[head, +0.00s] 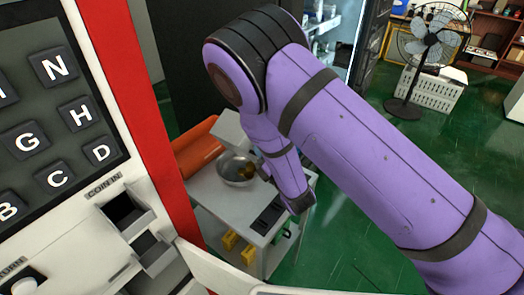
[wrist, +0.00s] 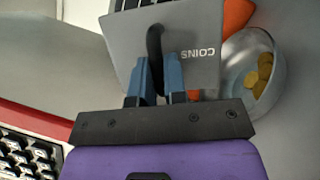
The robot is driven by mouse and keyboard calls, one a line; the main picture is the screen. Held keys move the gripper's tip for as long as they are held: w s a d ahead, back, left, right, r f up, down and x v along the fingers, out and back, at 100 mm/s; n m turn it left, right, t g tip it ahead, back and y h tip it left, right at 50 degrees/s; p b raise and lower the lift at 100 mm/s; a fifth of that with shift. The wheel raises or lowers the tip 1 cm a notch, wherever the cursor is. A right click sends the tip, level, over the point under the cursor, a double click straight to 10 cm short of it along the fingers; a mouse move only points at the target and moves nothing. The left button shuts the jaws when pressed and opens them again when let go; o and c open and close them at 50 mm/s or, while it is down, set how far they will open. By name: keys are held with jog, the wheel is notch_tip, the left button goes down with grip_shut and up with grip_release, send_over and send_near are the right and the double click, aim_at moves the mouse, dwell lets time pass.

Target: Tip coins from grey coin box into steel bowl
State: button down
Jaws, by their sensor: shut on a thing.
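The grey coin box (wrist: 195,40), marked COINS, is in the wrist view just beyond my gripper. My gripper (wrist: 165,80) has its blue fingers shut on the box's dark curved handle. The steel bowl (wrist: 228,85) is right beside the box, partly covered by it in this view, with several gold coins lying in it. In the head view the bowl (head: 232,180) stands on a white cart, and a light grey block (head: 229,127), probably the box, shows above and behind it. My arm hides the gripper there. The box's opening and contents cannot be seen.
The white cart (head: 215,205) also carries an orange object (head: 195,147) and a dark flat device (head: 268,214). A red and white machine with a letter keypad and COIN IN slot (head: 124,212) stands close at left. Green floor is open at right, before a fan (head: 425,55).

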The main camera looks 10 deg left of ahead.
jog(key=shift+r, duration=0.95)
jog(key=shift+f, duration=0.95)
jog(key=shift+w, duration=0.15)
